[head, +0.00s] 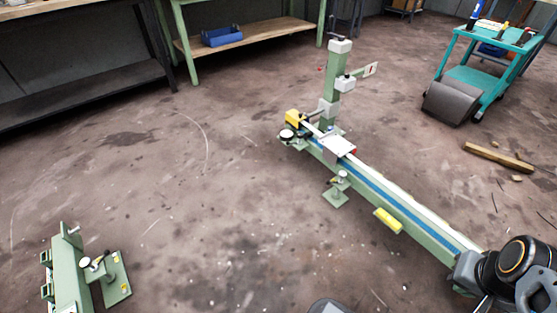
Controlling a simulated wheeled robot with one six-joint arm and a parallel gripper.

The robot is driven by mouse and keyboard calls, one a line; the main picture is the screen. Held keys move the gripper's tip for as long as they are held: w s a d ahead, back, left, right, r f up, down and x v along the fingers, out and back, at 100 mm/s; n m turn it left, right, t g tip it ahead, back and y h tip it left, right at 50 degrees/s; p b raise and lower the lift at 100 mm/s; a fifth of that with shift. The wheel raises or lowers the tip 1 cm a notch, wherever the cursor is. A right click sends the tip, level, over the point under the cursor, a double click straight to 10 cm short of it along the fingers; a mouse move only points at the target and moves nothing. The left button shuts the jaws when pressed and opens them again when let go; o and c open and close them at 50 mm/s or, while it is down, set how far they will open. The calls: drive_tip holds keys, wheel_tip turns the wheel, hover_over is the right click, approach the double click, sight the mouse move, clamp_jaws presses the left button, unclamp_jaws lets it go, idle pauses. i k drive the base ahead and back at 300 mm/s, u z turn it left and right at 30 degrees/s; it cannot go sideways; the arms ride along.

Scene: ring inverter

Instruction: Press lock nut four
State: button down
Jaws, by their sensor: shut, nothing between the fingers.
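A long green machine frame (415,228) with a blue stripe and a pale rail runs from the centre to the lower right. Small round metal knobs or nuts sit on brackets beside it: one at its far left end (286,134) and one midway (341,176). A separate green frame (68,270) at lower left carries another round knob (92,264). No numbers are readable, so I cannot tell which is lock nut four. My arm shows at the lower right, over the near end of the long frame. My gripper's fingers are not visible.
A green post (333,90) stands at the frame's far end. A teal cart (477,80) and a wooden beam (498,157) are at the right. Workbenches (245,36) line the back. The floor between the two green frames is open.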

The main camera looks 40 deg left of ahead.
sight(107, 252)
drive_tip(key=u, duration=0.25)
drive_tip(key=i, duration=0.55)
drive_tip(key=u, duration=1.45)
drive_tip(key=i, duration=1.05)
drive_tip(key=u, duration=2.15)
drive_tip(key=i, duration=1.35)
drive_tip(key=u, duration=0.8)
drive_tip(key=i, duration=0.45)
drive_tip(key=u, duration=0.05)
